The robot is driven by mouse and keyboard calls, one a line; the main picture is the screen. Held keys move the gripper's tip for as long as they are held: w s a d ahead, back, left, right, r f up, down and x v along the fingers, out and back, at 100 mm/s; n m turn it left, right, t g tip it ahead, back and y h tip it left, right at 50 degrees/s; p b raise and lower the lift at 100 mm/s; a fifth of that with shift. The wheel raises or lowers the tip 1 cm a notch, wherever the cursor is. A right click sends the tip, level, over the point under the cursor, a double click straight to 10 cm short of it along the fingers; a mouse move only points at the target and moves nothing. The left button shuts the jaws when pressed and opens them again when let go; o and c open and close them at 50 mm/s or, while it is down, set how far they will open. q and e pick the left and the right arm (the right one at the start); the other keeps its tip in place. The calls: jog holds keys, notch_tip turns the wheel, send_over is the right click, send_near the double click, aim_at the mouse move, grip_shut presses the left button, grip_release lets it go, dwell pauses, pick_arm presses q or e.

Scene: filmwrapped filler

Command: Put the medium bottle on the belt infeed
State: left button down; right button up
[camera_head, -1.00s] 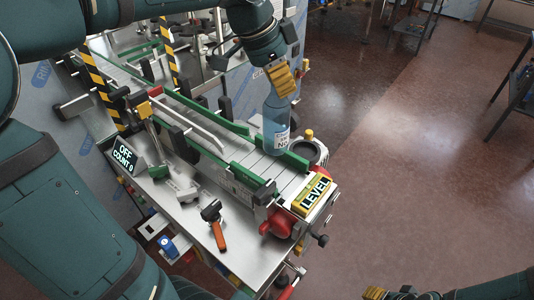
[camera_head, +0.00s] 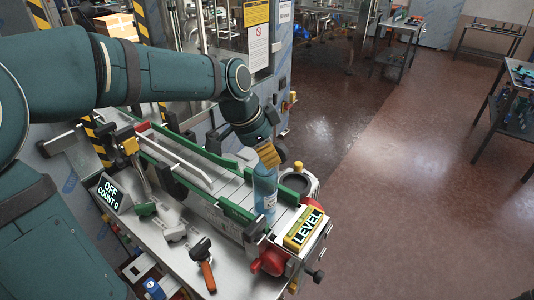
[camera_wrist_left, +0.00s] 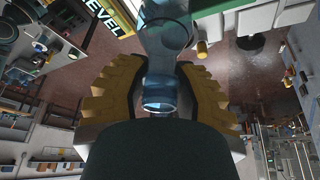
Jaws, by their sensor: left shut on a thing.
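The medium bottle (camera_head: 265,187) is clear blue with a white label and looks upright. It is at the near end of the conveyor belt (camera_head: 233,188), between the green side rails. My left gripper (camera_head: 267,157), with yellow ribbed fingers, is shut on its upper part from above. In the left wrist view the bottle (camera_wrist_left: 166,45) runs between the two fingers (camera_wrist_left: 160,92). I cannot tell whether its base touches the belt. My right gripper is not in view.
A yellow LEVEL box (camera_head: 303,228) and a red knob (camera_head: 272,260) are at the belt's near end. An OFF/COUNT 0 display (camera_head: 112,193) and an orange-handled tool (camera_head: 204,263) are on the steel top.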

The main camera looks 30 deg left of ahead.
pick_arm(q)
jog(key=c, duration=1.2)
grip_release()
jog(key=shift+f, duration=0.15)
jog(key=o, duration=0.5)
jog(key=shift+c, duration=0.2)
jog(key=shift+r, duration=0.4)
jog(key=p+v, duration=0.1)
jog(key=v, duration=1)
jog(key=shift+s+r, duration=0.15)
jog(key=shift+r, duration=0.2)
jog(key=shift+a, duration=0.15)
